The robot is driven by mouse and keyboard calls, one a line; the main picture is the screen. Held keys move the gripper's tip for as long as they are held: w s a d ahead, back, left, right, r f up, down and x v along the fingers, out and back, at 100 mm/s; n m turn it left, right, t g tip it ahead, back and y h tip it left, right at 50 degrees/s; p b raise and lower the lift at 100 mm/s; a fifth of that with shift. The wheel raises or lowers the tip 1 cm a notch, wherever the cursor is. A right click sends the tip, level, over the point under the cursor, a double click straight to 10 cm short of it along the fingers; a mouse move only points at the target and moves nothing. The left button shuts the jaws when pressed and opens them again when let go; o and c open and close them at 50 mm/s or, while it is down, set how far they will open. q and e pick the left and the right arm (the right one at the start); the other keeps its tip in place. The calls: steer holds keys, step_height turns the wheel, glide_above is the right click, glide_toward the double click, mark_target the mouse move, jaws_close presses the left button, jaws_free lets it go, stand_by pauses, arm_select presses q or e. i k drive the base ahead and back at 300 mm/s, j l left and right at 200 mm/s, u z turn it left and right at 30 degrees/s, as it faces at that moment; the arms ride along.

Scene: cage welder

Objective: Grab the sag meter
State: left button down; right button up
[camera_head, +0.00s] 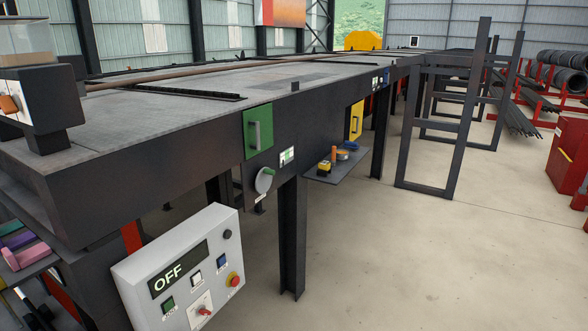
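No object in view is clearly marked as the sag meter, so I cannot tell which thing it is. Several small tools lie on a dark side shelf (325,178) under the table's edge. They include a yellow and black item (324,168), an upright orange piece (334,155), a round item (342,156) and a blue item (351,146). They are too small to make out in detail. Neither of my grippers shows in the head view.
A long dark steel table (200,155) fills the left and middle. A control box (190,270) reading OFF stands in front. Green (258,131) and yellow (356,120) handled panels are on the table's side. A dark frame (430,135) stands right. The floor (440,260) at front right is clear.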

mark_target(325, 168)
steer(key=i+l+u, duration=0.3)
steer(key=u, duration=0.15)
steer(key=i+l+u, duration=0.45)
steer(key=k, duration=0.1)
